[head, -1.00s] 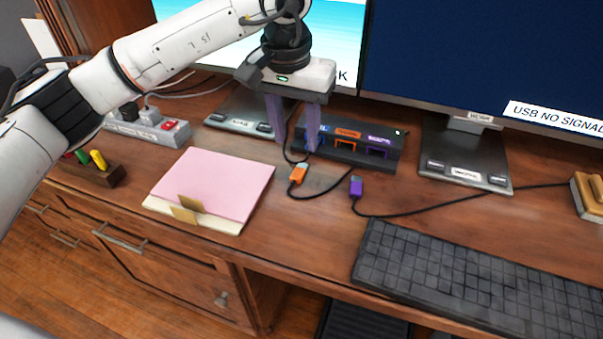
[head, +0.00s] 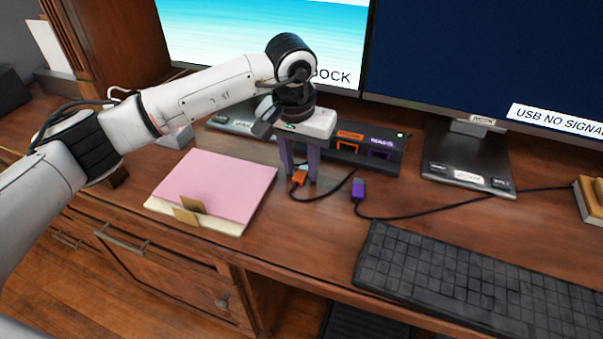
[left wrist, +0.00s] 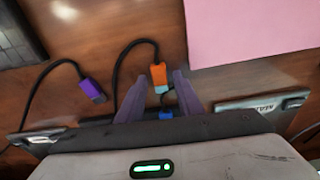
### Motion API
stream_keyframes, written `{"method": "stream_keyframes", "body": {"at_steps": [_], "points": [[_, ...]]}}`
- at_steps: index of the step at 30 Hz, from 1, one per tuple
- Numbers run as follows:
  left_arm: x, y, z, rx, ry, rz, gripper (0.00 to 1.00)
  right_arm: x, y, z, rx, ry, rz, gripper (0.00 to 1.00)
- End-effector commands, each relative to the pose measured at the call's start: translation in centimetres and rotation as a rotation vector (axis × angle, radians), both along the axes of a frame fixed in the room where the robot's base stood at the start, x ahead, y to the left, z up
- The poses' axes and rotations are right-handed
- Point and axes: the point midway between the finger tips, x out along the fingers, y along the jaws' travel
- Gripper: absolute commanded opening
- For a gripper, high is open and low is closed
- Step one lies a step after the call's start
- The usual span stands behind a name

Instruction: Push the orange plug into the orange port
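The orange plug (head: 299,177) lies on the desk in front of the dock, with a black cable; it also shows in the left wrist view (left wrist: 158,74). My left gripper (head: 305,178) is lowered over it, its purple fingers apart. In the left wrist view the open fingertips (left wrist: 159,78) stand on either side of the plug, with gaps visible. The black dock (head: 396,160) is behind the gripper. Its orange port (head: 347,148) shows under an orange label, partly behind the gripper; the dock's left part is hidden. My right gripper is not in view.
A purple plug (head: 359,190) lies right of the orange one, near the purple port (head: 381,154). A pink notepad (head: 215,183) lies left, a keyboard (head: 480,280) at front right. Monitor stands (head: 468,165) flank the dock. The desk between notepad and keyboard is mostly clear.

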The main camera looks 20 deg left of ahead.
Motion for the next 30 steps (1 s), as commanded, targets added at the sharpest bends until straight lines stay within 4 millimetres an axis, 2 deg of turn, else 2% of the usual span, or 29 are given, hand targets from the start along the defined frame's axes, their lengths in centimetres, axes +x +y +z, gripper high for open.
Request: {"method": "stream_keyframes", "body": {"at_steps": [1,5,6,14,17,24,30], "points": [[0.0,0.0,0.0,0.000,0.000,0.000,0.24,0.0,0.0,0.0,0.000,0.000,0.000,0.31],[0.0,0.0,0.0,0.000,0.000,0.000,0.02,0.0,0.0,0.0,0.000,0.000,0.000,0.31],[0.0,0.0,0.0,0.000,0.000,0.000,0.00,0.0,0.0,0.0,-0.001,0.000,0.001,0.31],[0.0,0.0,0.3,0.000,-0.002,0.000,0.00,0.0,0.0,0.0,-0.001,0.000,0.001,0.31],[0.1,0.0,1.4,-0.001,-0.003,0.000,0.00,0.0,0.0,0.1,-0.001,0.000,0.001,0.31],[0.1,0.0,6.3,-0.001,-0.005,0.000,0.00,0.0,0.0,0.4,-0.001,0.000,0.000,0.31],[-0.1,0.1,9.1,0.001,-0.002,0.002,0.00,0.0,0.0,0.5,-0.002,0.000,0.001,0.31]]}}
